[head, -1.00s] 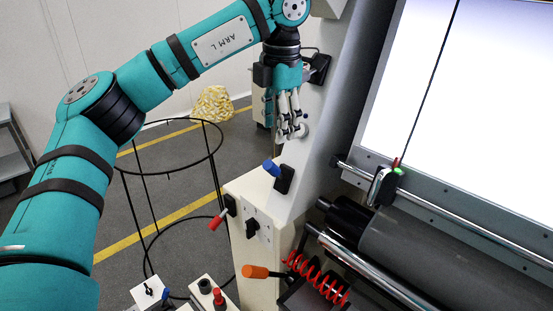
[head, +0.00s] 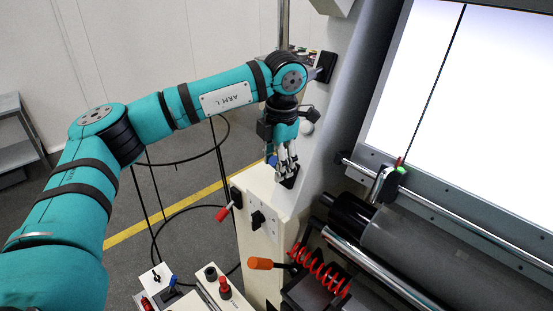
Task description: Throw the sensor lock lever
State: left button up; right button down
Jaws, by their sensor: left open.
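My left gripper (head: 286,170) is open and points down over the top of the cream machine cabinet (head: 262,190). Its fingers are at the blue-handled lever (head: 272,160), whose black base (head: 289,182) shows just below the fingertips. The fingers hide most of this lever, so I cannot tell whether they touch it. No label shows which lever is the sensor lock. A sensor head (head: 384,184) with a green part and a red piece on top sits on the chrome rail at the right. My right gripper is not in view.
A red-handled lever (head: 223,214) and a black knob (head: 257,219) are on the cabinet's front. An orange handle (head: 260,263) sticks out below, beside a red coiled cable (head: 318,268). A dark roller (head: 430,255) and bright panel (head: 480,110) fill the right. A wire hoop stand (head: 160,222) stands left.

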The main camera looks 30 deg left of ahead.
pick_arm(q)
jog(key=shift+w, duration=0.1)
grip_shut()
dwell(0.4)
